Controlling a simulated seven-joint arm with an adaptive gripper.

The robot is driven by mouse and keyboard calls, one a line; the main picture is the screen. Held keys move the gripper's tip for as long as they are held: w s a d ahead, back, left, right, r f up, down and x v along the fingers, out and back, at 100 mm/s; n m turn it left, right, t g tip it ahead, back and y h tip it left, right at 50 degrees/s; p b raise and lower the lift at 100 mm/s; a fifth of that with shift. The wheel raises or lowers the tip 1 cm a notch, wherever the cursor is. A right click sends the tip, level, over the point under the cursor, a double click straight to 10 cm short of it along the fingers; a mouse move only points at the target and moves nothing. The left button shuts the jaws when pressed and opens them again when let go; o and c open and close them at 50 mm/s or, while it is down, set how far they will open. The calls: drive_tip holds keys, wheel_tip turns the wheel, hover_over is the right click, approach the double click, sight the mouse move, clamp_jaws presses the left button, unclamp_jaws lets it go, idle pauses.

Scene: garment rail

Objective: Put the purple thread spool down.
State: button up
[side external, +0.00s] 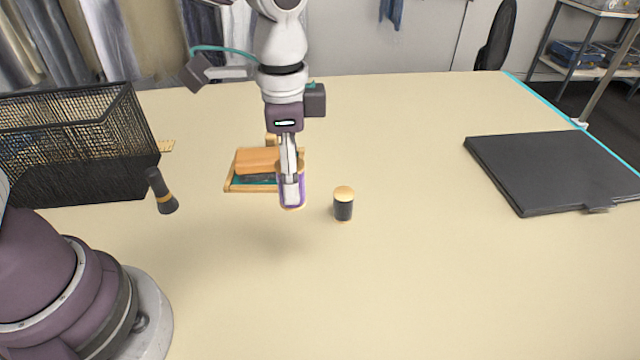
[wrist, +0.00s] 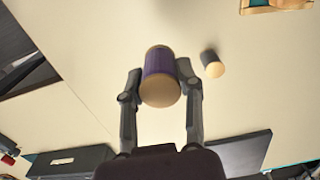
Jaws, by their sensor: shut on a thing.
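The purple thread spool (wrist: 160,72) has pale ends and sits between the two fingers of my gripper (wrist: 160,88) in the wrist view. My gripper is shut on it.
A dark spool with a pale top (side external: 343,204) stands just right of my gripper. A wooden tray (side external: 232,186) with an orange block (side external: 257,160) is behind. A black mesh basket (side external: 70,150) and dark flashlight-like object (side external: 161,191) are left; a black laptop-like slab (side external: 550,170) is right. The front table is clear.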

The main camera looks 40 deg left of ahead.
drive_tip(key=w+a+r+n, duration=0.3)
drive_tip(key=w+a+n, duration=0.1)
drive_tip(key=a+n, duration=0.65)
drive_tip(key=shift+m, duration=0.45)
drive_tip(key=a+f, duration=0.2)
drive_tip(key=f, duration=0.3)
drive_tip(key=s+a+f, duration=0.1)
drive_tip(key=a+f, duration=0.1)
drive_tip(key=f, duration=0.3)
drive_tip(key=a+f, duration=0.1)
drive_tip(key=f, duration=0.4)
drive_tip(key=shift+s+a+f, duration=0.1)
drive_tip(key=shift+s+a, duration=0.3)
drive_tip(key=o, duration=0.9)
drive_tip(key=shift+f, duration=0.1)
